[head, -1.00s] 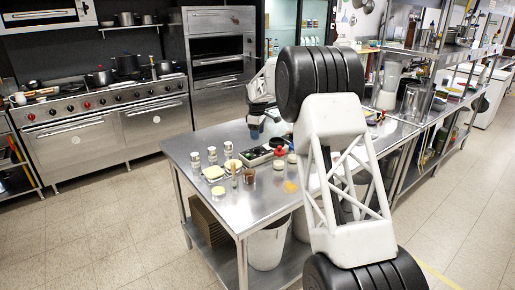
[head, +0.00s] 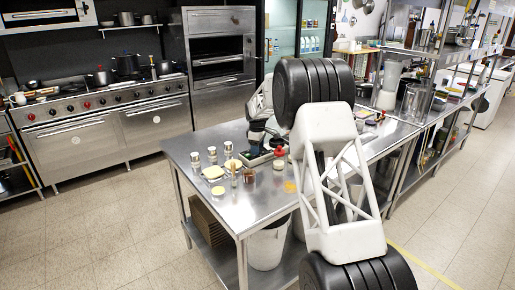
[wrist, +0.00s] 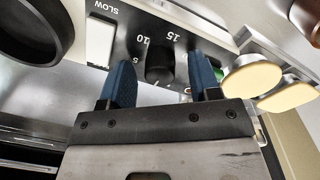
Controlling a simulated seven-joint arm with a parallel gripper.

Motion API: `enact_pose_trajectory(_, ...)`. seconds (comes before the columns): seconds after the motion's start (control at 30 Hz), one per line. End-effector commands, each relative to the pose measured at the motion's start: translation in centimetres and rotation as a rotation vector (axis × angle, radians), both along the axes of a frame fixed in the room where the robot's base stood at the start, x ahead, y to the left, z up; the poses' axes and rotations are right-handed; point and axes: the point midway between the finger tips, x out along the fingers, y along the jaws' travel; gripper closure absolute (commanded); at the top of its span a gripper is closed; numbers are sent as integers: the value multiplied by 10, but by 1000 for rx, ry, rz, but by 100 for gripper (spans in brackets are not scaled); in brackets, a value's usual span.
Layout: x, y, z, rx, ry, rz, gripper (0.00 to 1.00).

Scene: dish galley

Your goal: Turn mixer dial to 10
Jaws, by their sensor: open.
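The mixer dial (wrist: 160,62) is a dark round knob on a dark panel marked 0, 5, 10 and 15 in the wrist view. My gripper (wrist: 160,68) is open, with one blue finger on each side of the dial. I cannot tell whether either finger touches it. A pale mark is near the knob's lower edge, but which number the dial points to is unclear. A white switch (wrist: 100,40) sits left of the dial, near the word SLOW. In the head view the mixer (head: 262,158) is on the steel table, partly hidden by my gripper.
A black round rim (wrist: 62,35) is at the wrist view's upper left. On the steel table (head: 235,213), shakers (head: 212,155) and a red-capped bottle (head: 279,160) stand close by. The front of the table is mostly clear.

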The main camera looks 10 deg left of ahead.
Motion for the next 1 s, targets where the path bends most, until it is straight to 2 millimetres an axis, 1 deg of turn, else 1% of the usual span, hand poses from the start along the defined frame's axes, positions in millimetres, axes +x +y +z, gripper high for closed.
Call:
enact_pose_trajectory(0.23, 0, 0, 0, 0, 0, 0, 43)
enact_pose_trajectory(0.27, 0, 0, 0, 0, 0, 0, 46)
enact_pose_trajectory(0.3, 0, 0, 0, 0, 0, 0, 52)
enact_pose_trajectory(0.57, 0, 0, 0, 0, 0, 0, 92)
enact_pose_trajectory(0.8, 0, 0, 0, 0, 0, -11, 92)
enact_pose_trajectory(1.0, 0, 0, 0, 0, 0, -64, 92)
